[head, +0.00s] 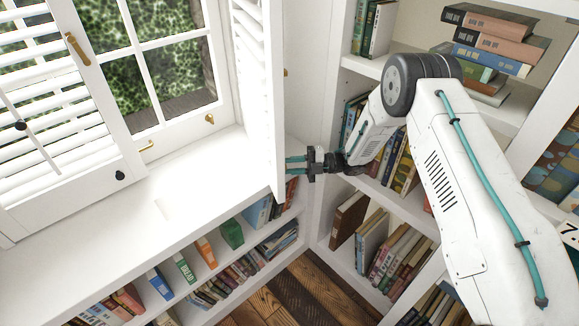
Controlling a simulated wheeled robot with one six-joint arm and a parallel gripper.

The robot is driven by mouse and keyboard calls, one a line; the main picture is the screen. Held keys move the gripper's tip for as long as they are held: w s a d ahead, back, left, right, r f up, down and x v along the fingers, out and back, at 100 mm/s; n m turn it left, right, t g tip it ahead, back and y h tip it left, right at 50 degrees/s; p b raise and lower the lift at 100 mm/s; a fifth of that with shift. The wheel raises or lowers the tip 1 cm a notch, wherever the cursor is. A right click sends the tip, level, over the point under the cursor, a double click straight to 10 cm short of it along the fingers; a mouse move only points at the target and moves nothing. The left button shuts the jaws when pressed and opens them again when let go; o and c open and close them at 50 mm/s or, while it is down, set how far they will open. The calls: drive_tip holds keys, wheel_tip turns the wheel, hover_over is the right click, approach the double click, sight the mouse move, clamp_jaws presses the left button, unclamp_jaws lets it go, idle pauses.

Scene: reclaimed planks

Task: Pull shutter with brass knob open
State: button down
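The right white shutter (262,90) stands out from the window, seen nearly edge-on. A small brass knob (285,72) shows just past its right edge, high up. My gripper (291,164) is beside the shutter's lower right edge, well below that knob. Its two teal fingers point left with a gap between them. Their tips meet the shutter's edge in the picture; I cannot tell whether they touch it or pass behind it. The left louvred shutter (105,140) covers the left part of the window, with a long brass handle (77,48) and black knobs (120,175).
The window frame (160,125) has a brass knob (209,119) and a brass pull (148,146). The white sill (110,215) is clear, above a low bookshelf. A tall bookcase (330,130) full of books stands close behind my arm. Little wooden floor (300,290) shows.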

drive_tip(key=shift+w+r, duration=0.25)
drive_tip(key=c, duration=1.2)
unclamp_jaws()
drive_tip(key=shift+a+f, duration=0.1)
drive_tip(key=shift+s, duration=0.1)
drive_tip(key=shift+r, duration=0.4)
drive_tip(key=shift+o, duration=0.6)
wheel_tip(320, 180, up, 3)
drive_tip(key=shift+f, duration=0.1)
drive_tip(key=s+d, duration=0.1)
drive_tip(key=s, duration=0.4)
drive_tip(key=s+d+r, duration=0.1)
drive_tip(key=s+d, duration=0.1)
drive_tip(key=s, duration=0.3)
drive_tip(key=s+d, duration=0.1)
drive_tip(key=s, duration=0.4)
drive_tip(key=shift+s+d+r, duration=0.2)
drive_tip(key=shift+c, duration=0.5)
